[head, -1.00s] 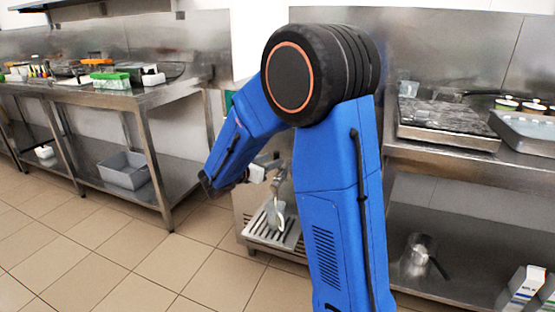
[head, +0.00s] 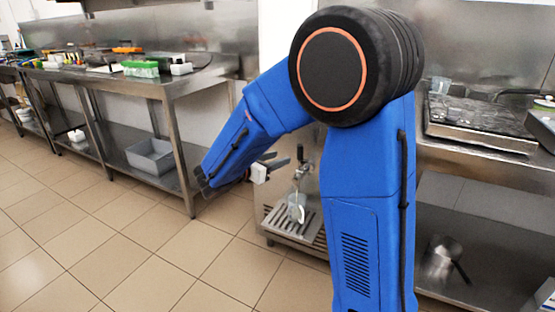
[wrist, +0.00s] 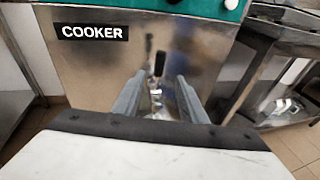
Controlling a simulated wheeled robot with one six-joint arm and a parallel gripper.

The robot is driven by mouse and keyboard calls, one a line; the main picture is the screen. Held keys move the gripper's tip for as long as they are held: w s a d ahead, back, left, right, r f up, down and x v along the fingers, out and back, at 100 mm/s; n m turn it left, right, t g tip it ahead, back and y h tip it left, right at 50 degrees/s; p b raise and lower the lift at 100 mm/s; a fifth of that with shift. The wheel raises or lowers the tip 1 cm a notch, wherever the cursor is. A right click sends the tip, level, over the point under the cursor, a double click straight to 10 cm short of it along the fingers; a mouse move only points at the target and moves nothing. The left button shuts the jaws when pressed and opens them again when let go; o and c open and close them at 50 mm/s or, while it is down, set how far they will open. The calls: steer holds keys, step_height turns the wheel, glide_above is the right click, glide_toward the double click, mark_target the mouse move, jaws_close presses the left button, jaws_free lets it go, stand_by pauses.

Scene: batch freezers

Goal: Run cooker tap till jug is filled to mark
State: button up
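The cooker (wrist: 75,65) is a steel cabinet with a black "COOKER" label (wrist: 93,32). Its tap (head: 301,172) has a black lever, which also shows upright in the wrist view (wrist: 159,63). A clear jug (head: 297,207) stands on the slatted drip grate below the tap. Its mark and any liquid are too small to make out. My gripper (head: 280,163) is just left of the tap in the head view. In the wrist view my gripper (wrist: 160,78) is open and empty, with the lever beyond and between its fingers, apart from them.
A steel bench (head: 190,82) with a grey bin (head: 151,157) on its lower shelf stands at left. Another steel counter (head: 465,150) is at right, with a metal pot (head: 440,258) below. Tiled floor at left is clear.

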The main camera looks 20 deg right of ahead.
mark_target(298, 153)
steer(key=shift+s+a+f, duration=0.1)
steer(key=shift+a+f, duration=0.1)
steer(key=shift+f, duration=0.05)
steer(key=c, duration=0.9)
steer(key=a+f+h, duration=0.1)
steer(key=s+a+f, duration=0.1)
steer(key=a, duration=0.1)
steer(key=a+f+t+h, duration=0.1)
steer(key=shift+s+a+f+h, duration=0.3)
steer(key=shift+s, duration=0.05)
jaws_close()
steer(key=x, duration=1.3)
steer(key=shift+w+d, duration=0.2)
steer(key=shift+d, duration=0.1)
steer(key=shift+r, duration=0.1)
steer(key=shift+d, duration=0.1)
steer(key=shift+w+d+r, duration=0.4)
steer(key=shift+w+d, duration=0.05)
steer(key=shift+d, duration=0.1)
steer(key=shift+a, duration=0.1)
